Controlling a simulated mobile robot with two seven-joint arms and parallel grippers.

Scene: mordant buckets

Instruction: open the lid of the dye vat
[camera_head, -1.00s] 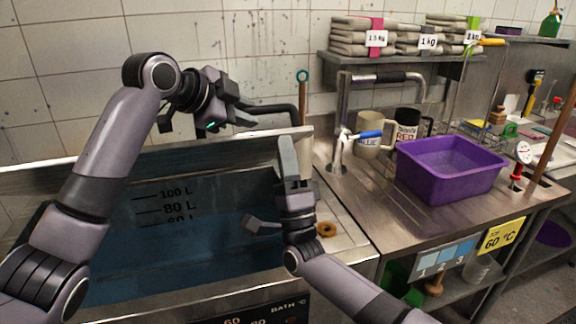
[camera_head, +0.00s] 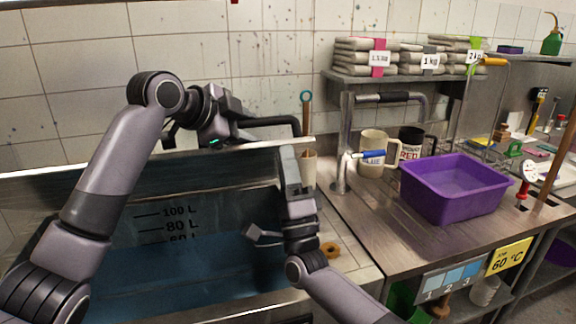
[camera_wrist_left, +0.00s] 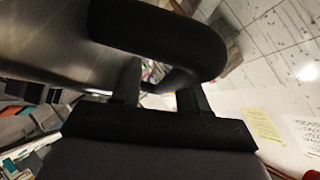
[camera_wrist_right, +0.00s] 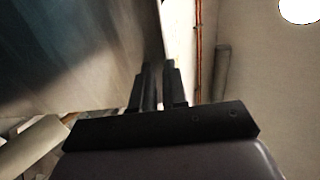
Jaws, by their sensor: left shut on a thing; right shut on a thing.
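The dye vat (camera_head: 345,262) is a steel tank on the left with blue liquid (camera_head: 190,265) and litre marks inside. Its steel lid (camera_head: 90,165) is raised and tilted over the back of the opening, seen nearly edge-on in the head view. My left gripper (camera_head: 232,128) is shut on the lid's black bar handle (camera_head: 270,121), which also curves across the left wrist view (camera_wrist_left: 170,30). My right gripper (camera_head: 290,152) is shut on the lid's edge near its right end. In the right wrist view its fingers (camera_wrist_right: 160,85) close at the edge of the lid's dark face (camera_wrist_right: 75,50).
Right of the vat, a steel counter holds a purple tub (camera_head: 450,190), a beige mug (camera_head: 372,160) and a tap with a blue lever (camera_head: 366,155). A wooden-handled tool (camera_head: 306,115) stands close behind the lid's right end. A shelf with stacked bags (camera_head: 365,58) hangs above.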

